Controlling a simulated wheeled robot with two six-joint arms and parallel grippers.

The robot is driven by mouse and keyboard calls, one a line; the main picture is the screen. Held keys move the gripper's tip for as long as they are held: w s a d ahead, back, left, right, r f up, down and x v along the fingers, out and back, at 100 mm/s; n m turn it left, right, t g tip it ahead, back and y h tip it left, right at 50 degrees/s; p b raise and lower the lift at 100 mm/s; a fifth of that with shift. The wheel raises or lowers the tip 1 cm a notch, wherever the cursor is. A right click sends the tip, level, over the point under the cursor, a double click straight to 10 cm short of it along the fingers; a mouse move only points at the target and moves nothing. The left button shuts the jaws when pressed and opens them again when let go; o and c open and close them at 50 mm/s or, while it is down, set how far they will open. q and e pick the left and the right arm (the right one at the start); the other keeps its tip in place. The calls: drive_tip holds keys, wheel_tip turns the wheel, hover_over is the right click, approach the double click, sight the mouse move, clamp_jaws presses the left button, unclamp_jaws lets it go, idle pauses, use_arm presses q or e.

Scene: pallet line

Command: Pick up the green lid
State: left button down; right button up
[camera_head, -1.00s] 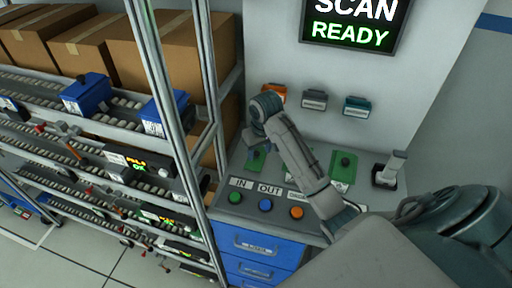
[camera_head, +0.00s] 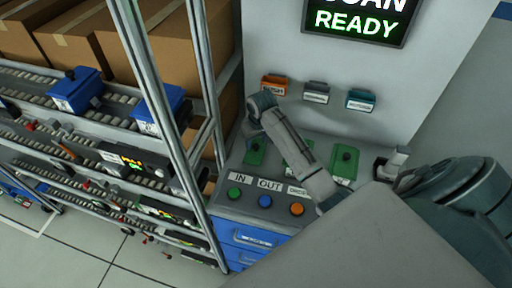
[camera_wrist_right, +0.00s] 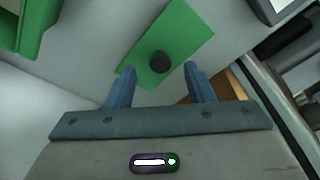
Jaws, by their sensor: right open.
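A flat green lid (camera_wrist_right: 178,36) with a black knob (camera_wrist_right: 160,62) lies on a grey surface in the right wrist view. My right gripper (camera_wrist_right: 159,69) is open, with its blue fingers apart on either side of the near part of the lid and the knob between their tips. I cannot tell the height gap, and nothing is held. In the head view, a green lid (camera_head: 254,154) lies at the left of the grey bench, another is partly behind my right arm, and a third green lid (camera_head: 345,164) lies to the right. My left gripper is out of view.
Orange (camera_head: 274,85), grey (camera_head: 316,92) and teal (camera_head: 361,99) bins hang on the wall behind the bench. A roller rack with blue bins (camera_head: 76,91) and cardboard boxes (camera_head: 68,40) stands left. Its metal post (camera_head: 160,110) is close to the bench.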

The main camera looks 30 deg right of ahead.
sight(256, 149)
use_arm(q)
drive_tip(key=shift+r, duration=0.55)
use_arm(e)
drive_tip(key=shift+w+f, duration=0.15)
drive_tip(key=shift+f, duration=1)
drive_tip(key=c, duration=1)
drive_tip(key=shift+c, duration=0.2)
